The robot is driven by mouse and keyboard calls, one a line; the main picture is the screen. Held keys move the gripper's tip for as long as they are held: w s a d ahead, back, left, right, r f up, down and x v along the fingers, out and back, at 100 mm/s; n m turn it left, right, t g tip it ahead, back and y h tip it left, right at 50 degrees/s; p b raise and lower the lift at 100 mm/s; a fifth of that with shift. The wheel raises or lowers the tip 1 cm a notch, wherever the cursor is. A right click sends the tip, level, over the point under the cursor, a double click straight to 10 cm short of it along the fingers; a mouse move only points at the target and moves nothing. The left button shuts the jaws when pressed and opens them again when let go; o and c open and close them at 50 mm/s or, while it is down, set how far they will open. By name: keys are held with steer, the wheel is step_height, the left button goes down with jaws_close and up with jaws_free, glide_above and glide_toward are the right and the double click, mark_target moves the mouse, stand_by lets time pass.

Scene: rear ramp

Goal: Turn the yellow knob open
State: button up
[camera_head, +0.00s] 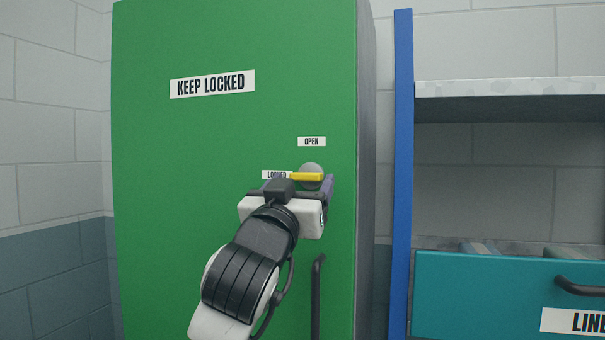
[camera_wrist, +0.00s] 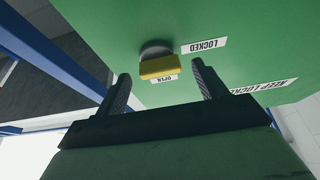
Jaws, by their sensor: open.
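The yellow knob (camera_head: 306,176) is a horizontal bar on a round grey base on the green cabinet door (camera_head: 200,190). Its bar extends left toward the small "LOCKED" label (camera_head: 271,175); the "OPEN" label (camera_head: 311,141) is above it. My gripper (camera_head: 299,183) is open in front of the door at the knob, partly covering the "LOCKED" label. In the wrist view, the yellow knob (camera_wrist: 159,68) appears between the two spread fingers of my gripper (camera_wrist: 160,74), with a visible gap on each side. I cannot tell whether the fingertips reach around it.
A dark vertical handle (camera_head: 317,295) is on the door below the knob. A "KEEP LOCKED" sign (camera_head: 212,84) is at upper left. To the right stand a blue post (camera_head: 402,150), a shelf (camera_head: 510,88) and a teal drawer (camera_head: 480,295) with a dark handle.

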steer(key=shift+x, duration=0.8)
steer(key=shift+c, duration=0.4)
steer(key=c, duration=0.9)
